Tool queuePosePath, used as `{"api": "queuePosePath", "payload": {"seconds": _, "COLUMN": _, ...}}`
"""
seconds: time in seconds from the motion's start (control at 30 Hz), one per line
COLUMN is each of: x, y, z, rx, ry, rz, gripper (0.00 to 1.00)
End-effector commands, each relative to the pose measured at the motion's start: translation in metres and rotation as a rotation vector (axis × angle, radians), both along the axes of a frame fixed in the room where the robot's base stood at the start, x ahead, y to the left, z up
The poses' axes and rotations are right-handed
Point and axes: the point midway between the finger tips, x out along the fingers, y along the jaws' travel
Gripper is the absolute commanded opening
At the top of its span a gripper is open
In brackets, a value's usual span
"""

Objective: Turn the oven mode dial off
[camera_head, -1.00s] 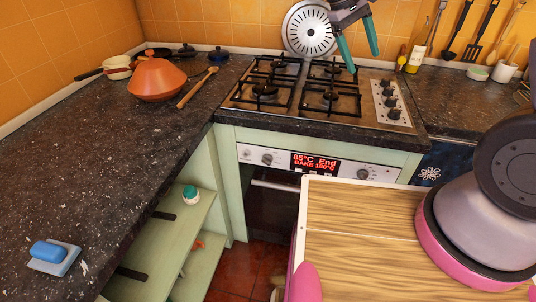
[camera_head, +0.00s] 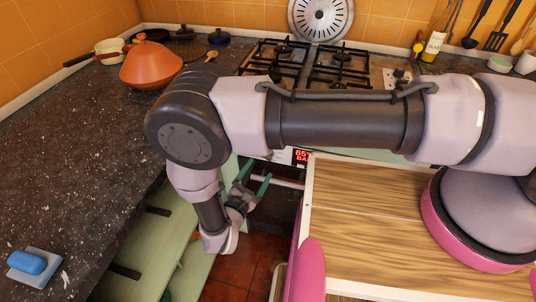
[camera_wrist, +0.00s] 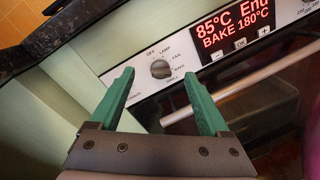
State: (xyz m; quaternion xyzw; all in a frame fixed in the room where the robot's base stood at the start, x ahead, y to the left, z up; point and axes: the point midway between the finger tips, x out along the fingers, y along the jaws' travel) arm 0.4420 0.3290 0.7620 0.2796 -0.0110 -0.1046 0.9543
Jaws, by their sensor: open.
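The oven mode dial (camera_wrist: 160,69) is a small round grey knob on the white oven control panel (camera_wrist: 190,57). Labels ring it, including OFF, LAMP, FAN and BAKE; I cannot tell which label it points at. The red display (camera_wrist: 233,27) beside it reads "85°C End, BAKE 180°C". My gripper (camera_head: 251,178) is open and empty in front of the oven. In the wrist view its green fingertips (camera_wrist: 159,78) lie left and right of the dial, which appears beyond them, seemingly apart from them. In the head view my arm hides the dial.
The oven door handle (camera_wrist: 240,88) runs below the panel. The gas hob (camera_head: 320,65) is above the oven. My wooden-topped base is at the right.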

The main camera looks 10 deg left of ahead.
Motion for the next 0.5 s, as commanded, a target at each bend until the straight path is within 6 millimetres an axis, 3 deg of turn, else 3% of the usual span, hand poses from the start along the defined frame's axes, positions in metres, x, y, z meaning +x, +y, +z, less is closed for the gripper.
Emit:
{"api": "queuePosePath", "payload": {"seconds": 0.1, "x": -0.017, "y": 0.0, "z": -0.025, "rx": -0.035, "ry": -0.023, "rz": 0.093, "gripper": 0.8}}
{"api": "queuePosePath", "payload": {"seconds": 0.23, "x": -0.019, "y": 0.0, "z": -0.034, "rx": -0.047, "ry": -0.032, "rz": 0.129, "gripper": 0.8}}
{"api": "queuePosePath", "payload": {"seconds": 0.5, "x": 0.022, "y": -0.004, "z": -0.035, "rx": -0.048, "ry": -0.032, "rz": 0.127, "gripper": 0.8}}
